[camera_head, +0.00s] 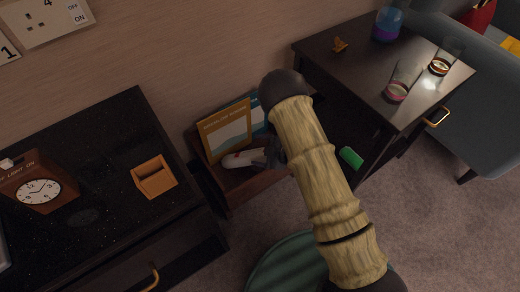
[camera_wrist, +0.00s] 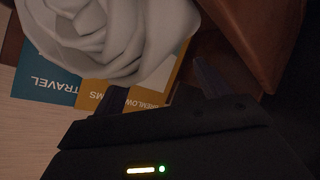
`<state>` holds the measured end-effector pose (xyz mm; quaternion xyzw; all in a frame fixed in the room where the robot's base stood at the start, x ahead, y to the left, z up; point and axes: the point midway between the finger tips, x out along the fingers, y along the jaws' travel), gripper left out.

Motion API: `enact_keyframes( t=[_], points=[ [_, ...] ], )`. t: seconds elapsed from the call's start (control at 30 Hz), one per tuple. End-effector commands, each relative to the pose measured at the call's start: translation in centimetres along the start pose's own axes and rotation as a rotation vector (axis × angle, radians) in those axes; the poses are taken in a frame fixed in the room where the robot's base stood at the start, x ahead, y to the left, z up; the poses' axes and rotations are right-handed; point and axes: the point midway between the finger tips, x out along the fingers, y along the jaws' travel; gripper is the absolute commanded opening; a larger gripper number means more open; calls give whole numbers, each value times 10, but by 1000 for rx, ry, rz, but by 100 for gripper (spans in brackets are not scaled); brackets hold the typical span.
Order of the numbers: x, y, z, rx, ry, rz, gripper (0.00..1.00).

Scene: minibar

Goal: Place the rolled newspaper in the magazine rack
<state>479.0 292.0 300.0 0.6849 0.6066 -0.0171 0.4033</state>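The rolled newspaper (camera_head: 243,158) is white and lies tilted in the wooden magazine rack (camera_head: 238,188), in front of an orange magazine (camera_head: 226,132) and a blue one (camera_head: 261,118). My gripper (camera_head: 271,152) is at the newspaper's right end, low over the rack; my arm hides the rack's right part. In the wrist view, the newspaper's rolled end (camera_wrist: 108,38) shows close up beyond my fingers, with the rack's wood (camera_wrist: 258,35) to the right. My gripper (camera_wrist: 160,88) has its two dark fingers apart, with magazine covers visible between them and no newspaper between the visible finger parts.
A black cabinet (camera_head: 105,225) at left bears a clock (camera_head: 40,190) and a small orange holder (camera_head: 154,178). A dark side table (camera_head: 350,62) at right bears glasses (camera_head: 403,80) and a purple-blue flask (camera_head: 387,24). A green round seat (camera_head: 285,268) stands at the front.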

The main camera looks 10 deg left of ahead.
Motion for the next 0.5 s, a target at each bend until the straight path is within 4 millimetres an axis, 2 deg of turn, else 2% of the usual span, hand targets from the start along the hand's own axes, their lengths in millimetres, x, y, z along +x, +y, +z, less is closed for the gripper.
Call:
enact_keyframes(
  t=[0.37,0.43,0.5],
  points=[
    [-4,4,-6,-1,0,0,75],
    [-8,8,-11,-2,0,-1,75],
    [-21,9,-10,3,-3,1,75]
  ],
)
